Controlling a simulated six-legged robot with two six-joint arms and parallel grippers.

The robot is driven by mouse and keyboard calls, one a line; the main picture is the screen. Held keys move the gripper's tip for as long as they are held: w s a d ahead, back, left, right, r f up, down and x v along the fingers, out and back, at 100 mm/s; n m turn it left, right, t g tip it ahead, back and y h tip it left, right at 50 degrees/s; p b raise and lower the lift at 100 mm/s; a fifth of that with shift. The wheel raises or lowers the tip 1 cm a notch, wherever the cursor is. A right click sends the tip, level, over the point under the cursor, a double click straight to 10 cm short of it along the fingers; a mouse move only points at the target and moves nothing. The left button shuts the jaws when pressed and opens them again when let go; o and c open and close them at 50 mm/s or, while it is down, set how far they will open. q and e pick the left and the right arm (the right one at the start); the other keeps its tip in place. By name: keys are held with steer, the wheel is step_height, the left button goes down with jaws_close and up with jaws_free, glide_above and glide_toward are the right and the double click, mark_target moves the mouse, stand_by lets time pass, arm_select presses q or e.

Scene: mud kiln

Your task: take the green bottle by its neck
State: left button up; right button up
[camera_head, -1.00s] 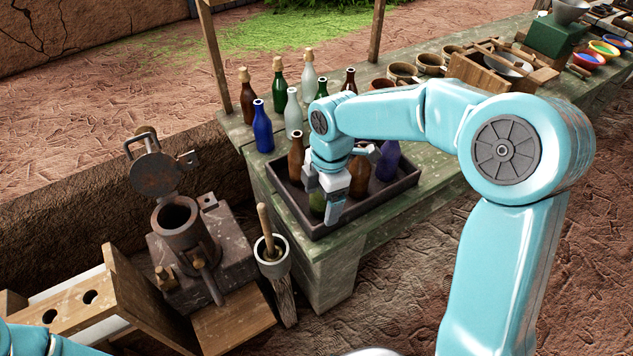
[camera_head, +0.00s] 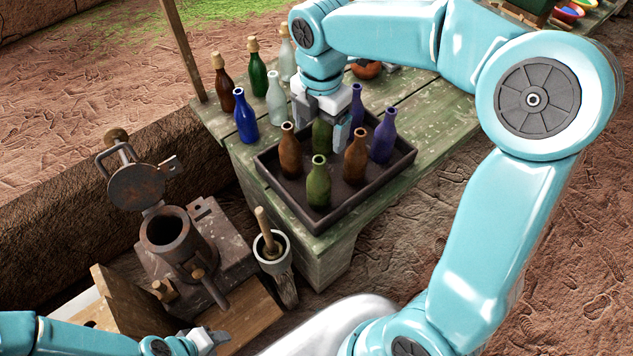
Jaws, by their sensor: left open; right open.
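An olive-green bottle (camera_head: 318,187) stands upright at the front of the dark tray (camera_head: 330,222). Another green bottle (camera_head: 322,134) stands behind it in the tray, its top hidden by my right gripper. A dark green corked bottle (camera_head: 258,78) stands on the table outside the tray. My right gripper (camera_head: 322,128) is open and points down over the rear green bottle, with its fingers to either side of it; contact cannot be told. My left gripper (camera_head: 212,342) is at the bottom edge, open and empty, well away from the bottles.
Two brown bottles (camera_head: 290,153) (camera_head: 355,156) and purple bottles (camera_head: 383,138) stand close around in the tray. Blue (camera_head: 245,117), clear and brown bottles stand left of it on the table (camera_head: 430,115). A rusty lidded pot (camera_head: 170,240) and a mortar (camera_head: 275,262) are lower left.

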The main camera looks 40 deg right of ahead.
mark_target(322, 162)
steer(key=f, duration=0.8)
steer(key=shift+w+d+f, duration=0.15)
steer(key=shift+w+d, duration=0.05)
steer(key=shift+w, duration=0.05)
steer(key=shift+s+a+f, duration=0.1)
steer(key=shift+s+f, duration=0.3)
steer(key=shift+f, duration=0.15)
steer(key=f, duration=0.3)
steer(key=f+p, duration=0.1)
steer(key=shift+w+f, duration=0.4)
steer(key=shift+s+f, duration=0.1)
steer(key=shift+f, duration=0.2)
steer(key=c, duration=1.2)
